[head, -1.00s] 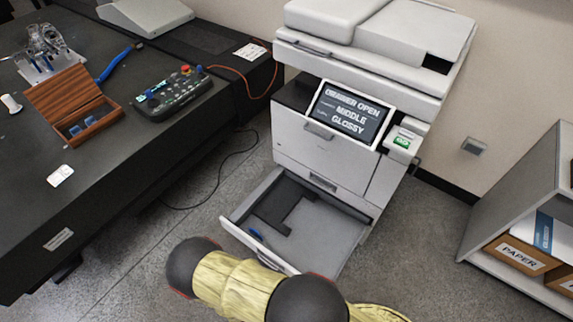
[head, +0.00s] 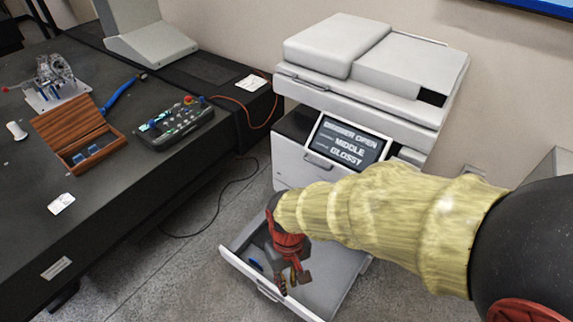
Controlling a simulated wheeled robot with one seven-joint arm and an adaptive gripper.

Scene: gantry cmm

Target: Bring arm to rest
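My arm in its yellow sleeve reaches in from the right of the head view, with its red wrist hanging down over the printer's drawer. My gripper (head: 290,282) points down above the open paper drawer (head: 335,279), near its front left part. I cannot tell whether its fingers are open or shut, and I see nothing clearly held in it. Whether it touches the drawer is unclear.
The printer (head: 370,95) stands against the wall; its screen (head: 345,142) reads drawer open, middle, glossy. A black table (head: 120,195) at left carries a wooden box (head: 75,134), a control pendant (head: 175,125) and a blue tool (head: 122,90). Grey floor lies between.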

